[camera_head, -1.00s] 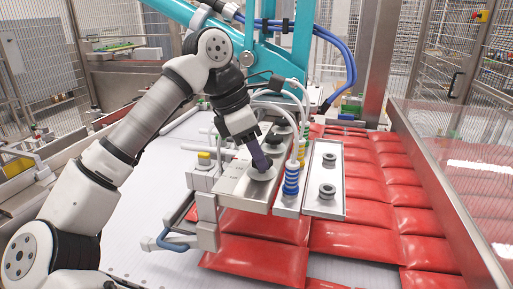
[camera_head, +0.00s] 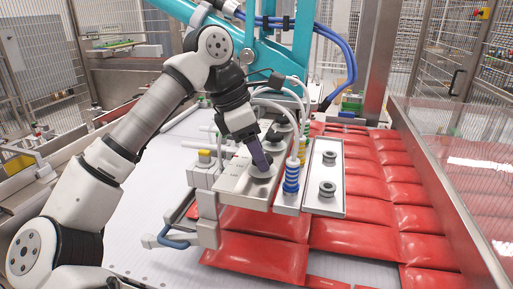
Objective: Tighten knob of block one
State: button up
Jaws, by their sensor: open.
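The vacuum picker head hangs over the red packs. Its left metal block (camera_head: 232,184) is tray-shaped and carries several round knobs in a row. My gripper (camera_head: 262,170) points down at the near end of this block, its purple-grey fingers over the nearest knob (camera_head: 266,175). The fingers hide most of that knob, and I cannot tell whether they touch it. The gap between the fingers is too small to see. A dark knob (camera_head: 274,138) sits farther back on the block, partly behind my gripper. Which block is block one is not marked legibly.
A right metal plate (camera_head: 326,205) holds two grey knobs. Blue-and-white (camera_head: 291,178) and other striped hose fittings stand between the blocks. White hoses and a teal arm (camera_head: 262,62) rise behind. Red packs (camera_head: 262,258) lie below. A clear panel bounds the right.

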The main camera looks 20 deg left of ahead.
jog(key=v, duration=1.4)
jog(key=shift+s+f, duration=0.1)
jog(key=shift+f, duration=0.05)
